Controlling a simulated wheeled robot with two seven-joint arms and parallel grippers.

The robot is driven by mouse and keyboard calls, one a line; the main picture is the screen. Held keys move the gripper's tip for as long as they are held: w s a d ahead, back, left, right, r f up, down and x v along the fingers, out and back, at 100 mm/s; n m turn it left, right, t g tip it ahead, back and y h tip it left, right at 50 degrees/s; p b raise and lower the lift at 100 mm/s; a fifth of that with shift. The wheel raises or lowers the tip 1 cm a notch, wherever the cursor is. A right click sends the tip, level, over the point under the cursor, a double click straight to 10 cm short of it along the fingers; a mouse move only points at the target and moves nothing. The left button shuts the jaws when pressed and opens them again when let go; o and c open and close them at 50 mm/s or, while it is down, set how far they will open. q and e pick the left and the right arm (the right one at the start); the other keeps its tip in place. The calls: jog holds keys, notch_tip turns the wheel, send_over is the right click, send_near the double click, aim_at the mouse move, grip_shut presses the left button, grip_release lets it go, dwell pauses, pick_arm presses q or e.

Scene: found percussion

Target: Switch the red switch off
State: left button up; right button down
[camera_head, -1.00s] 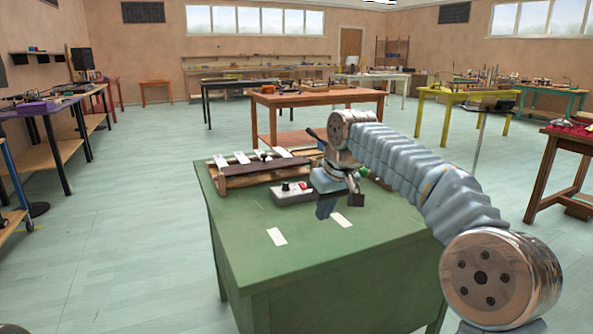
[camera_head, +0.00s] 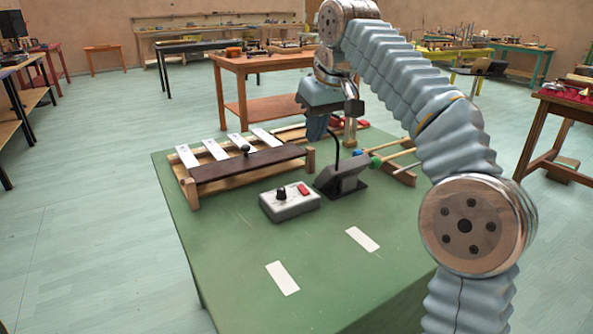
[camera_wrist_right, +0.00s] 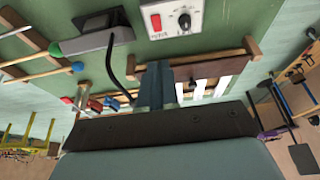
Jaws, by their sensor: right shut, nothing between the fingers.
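The red switch (camera_head: 304,189) sits on the right of the top of a small white-and-grey box (camera_head: 290,204), beside a black knob (camera_head: 281,194). The box rests on the green table. In the right wrist view the red switch (camera_wrist_right: 156,22) shows at the top, with small lettering below it that I cannot read. I cannot tell which way it is tipped. My right gripper (camera_head: 315,132) is shut and empty, pointing down above the table's far part, behind the box and apart from it. Its closed fingers also show in the right wrist view (camera_wrist_right: 157,82). My left gripper is not in view.
A wooden bar instrument (camera_head: 245,167) with white keys stands left of and behind the box. Mallets (camera_head: 393,155) lie farther right. The green table's front (camera_head: 235,255) is mostly clear.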

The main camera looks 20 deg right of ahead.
aim_at(300, 186)
jog(key=b+x, duration=0.1)
jog(key=x, duration=0.3)
jog(key=b+x, duration=0.1)
jog(key=x, duration=0.4)
jog(key=b+x, duration=0.2)
jog(key=x, duration=0.2)
jog(key=shift+s+f, duration=0.25)
jog(key=shift+f, duration=0.3)
jog(key=shift+w, duration=0.1)
